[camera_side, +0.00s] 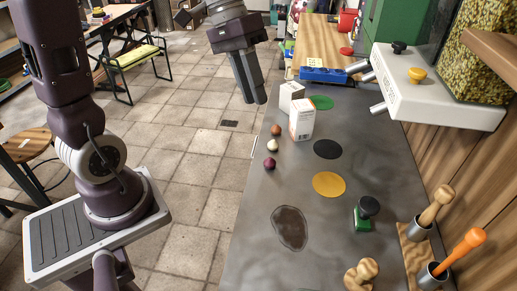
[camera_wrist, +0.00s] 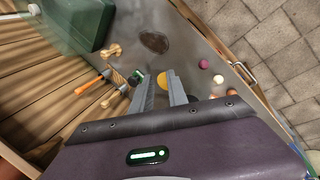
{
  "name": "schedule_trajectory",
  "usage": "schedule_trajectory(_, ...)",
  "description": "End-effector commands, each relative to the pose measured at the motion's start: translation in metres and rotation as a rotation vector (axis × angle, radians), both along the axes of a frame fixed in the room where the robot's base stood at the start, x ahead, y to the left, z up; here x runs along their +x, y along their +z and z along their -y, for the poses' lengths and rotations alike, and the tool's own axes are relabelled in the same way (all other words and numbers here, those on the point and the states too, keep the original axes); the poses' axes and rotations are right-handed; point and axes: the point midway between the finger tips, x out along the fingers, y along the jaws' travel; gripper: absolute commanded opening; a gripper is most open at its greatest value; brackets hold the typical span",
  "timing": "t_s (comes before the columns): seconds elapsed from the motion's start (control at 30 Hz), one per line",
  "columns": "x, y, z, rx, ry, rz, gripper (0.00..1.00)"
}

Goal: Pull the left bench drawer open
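The bench (camera_side: 290,190) has a grey top, and its drawer fronts are hidden in the side view. In the wrist view a metal bar handle (camera_wrist: 243,73) stands out from the bench's front edge, right of my fingers. I cannot tell whether it belongs to the left drawer, and no drawer visibly sticks out. My gripper (camera_side: 256,97) hangs over the floor side of the bench near its far half, fingers pointing down. It also shows in the wrist view (camera_wrist: 160,76), with a gap between its fingers and nothing held. It is apart from the handle.
On the bench, small balls (camera_side: 271,163) lie along the front edge beside white boxes (camera_side: 301,119). A green-based stamp (camera_side: 363,214) and cups with an orange-handled tool (camera_side: 466,246) stand farther back. A white overhanging unit (camera_side: 430,90) is at right.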

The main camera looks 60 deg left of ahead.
Motion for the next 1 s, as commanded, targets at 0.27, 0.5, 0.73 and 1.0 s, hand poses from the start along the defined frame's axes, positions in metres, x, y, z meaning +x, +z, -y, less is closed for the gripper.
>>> schedule_trajectory(0.27,0.118,-0.13,-0.123,-0.523,0.201,-0.014,0.19)
schedule_trajectory(0.5,0.119,-0.283,-0.224,-0.822,0.448,0.239,0.19)
schedule_trajectory(0.73,0.095,-0.355,-0.252,-0.892,0.58,0.406,0.19)
schedule_trajectory(1.0,0.125,-0.367,-0.221,-0.895,0.581,0.408,0.19)
